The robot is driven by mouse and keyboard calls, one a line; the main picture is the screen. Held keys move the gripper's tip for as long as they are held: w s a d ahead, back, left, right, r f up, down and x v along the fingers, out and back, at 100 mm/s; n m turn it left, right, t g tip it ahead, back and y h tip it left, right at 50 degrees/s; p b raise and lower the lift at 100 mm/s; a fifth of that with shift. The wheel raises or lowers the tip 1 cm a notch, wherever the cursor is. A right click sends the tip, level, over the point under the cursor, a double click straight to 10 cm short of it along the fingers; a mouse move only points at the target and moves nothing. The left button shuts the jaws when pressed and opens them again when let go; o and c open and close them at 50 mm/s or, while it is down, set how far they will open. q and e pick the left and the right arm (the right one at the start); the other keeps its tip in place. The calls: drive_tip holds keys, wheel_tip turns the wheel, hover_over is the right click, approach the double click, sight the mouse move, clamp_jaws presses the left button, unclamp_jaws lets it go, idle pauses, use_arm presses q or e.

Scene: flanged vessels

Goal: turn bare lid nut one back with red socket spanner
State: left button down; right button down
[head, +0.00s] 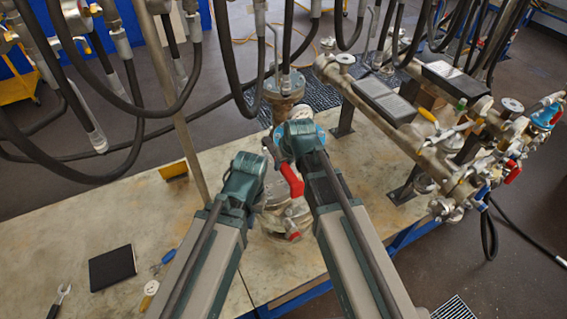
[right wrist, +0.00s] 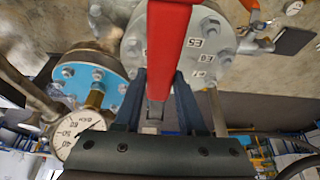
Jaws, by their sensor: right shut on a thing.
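My right gripper (right wrist: 158,95) is shut on the red socket spanner (right wrist: 176,40), with its two blue fingers on either side of the spanner's metal part. In the head view the red spanner (head: 291,180) sticks out below the right gripper (head: 283,158). A grey bolted lid (right wrist: 208,48) with labels such as E5 lies behind the spanner in the wrist view. The spanner covers part of this lid, and I cannot tell whether its socket touches a nut. My left gripper (head: 256,196) is lower and to the left, beside the vessel (head: 290,217); its fingers are unclear.
A blue flange (right wrist: 88,78) and a pressure gauge (right wrist: 75,135) are close by in the wrist view. Black hoses (head: 140,105) hang over the bench (head: 130,205). Pipework with valves (head: 455,150) fills the right. A black pad (head: 112,267) and wrench (head: 59,301) lie at left.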

drive_tip(key=shift+p, duration=0.4)
drive_tip(key=shift+f, duration=0.1)
use_arm(q)
drive_tip(key=shift+f, duration=0.25)
use_arm(e)
drive_tip(key=shift+f, duration=0.15)
